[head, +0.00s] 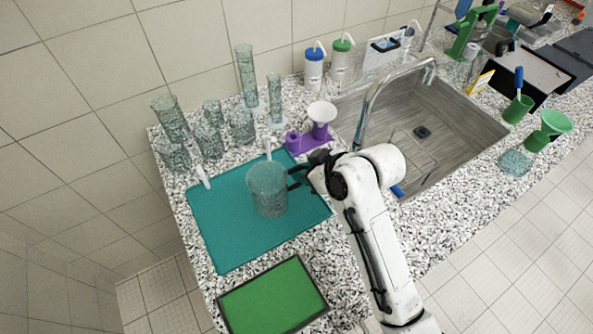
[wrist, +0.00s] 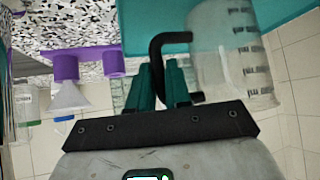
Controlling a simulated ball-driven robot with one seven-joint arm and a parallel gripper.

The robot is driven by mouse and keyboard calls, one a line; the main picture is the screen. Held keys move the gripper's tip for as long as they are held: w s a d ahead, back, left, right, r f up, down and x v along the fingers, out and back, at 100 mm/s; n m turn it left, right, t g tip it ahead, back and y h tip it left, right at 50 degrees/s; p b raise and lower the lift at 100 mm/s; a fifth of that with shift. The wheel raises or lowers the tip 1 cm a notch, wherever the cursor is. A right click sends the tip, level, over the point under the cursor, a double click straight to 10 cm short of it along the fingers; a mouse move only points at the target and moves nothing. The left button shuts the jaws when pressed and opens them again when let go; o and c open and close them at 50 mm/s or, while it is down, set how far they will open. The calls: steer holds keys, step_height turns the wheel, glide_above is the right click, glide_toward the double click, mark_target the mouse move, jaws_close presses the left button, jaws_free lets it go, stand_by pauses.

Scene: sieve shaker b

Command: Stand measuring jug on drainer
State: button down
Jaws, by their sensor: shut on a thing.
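The measuring jug (head: 268,192) is clear, with dark graduation marks and a black handle. In the head view it is upright over the middle of the flat teal mat (head: 222,235), which looks like the drainer. I cannot tell whether its base touches the mat. My gripper (head: 296,178) comes from the right and is shut on the jug's handle. In the wrist view the gripper's teal fingers (wrist: 165,85) are at the black handle, beside the jug wall (wrist: 225,50). The fingers hide part of the handle.
Several glass vessels (head: 208,137) stand behind the mat at left. A purple stand with a funnel (head: 320,118) is close behind my gripper. The sink (head: 445,145) and its tap (head: 367,105) are to the right. A green tray (head: 273,298) lies in front of the mat.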

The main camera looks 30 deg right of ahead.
steer(key=shift+s+f, duration=0.1)
steer(key=shift+f, duration=0.5)
steer(key=shift+d, duration=0.1)
steer(key=shift+f+b, duration=0.15)
steer(key=shift+b, duration=0.15)
steer(key=c, duration=1.1)
jaws_free()
steer(key=shift+r, duration=0.3)
steer(key=v, duration=1.2)
steer(key=shift+b, duration=0.4)
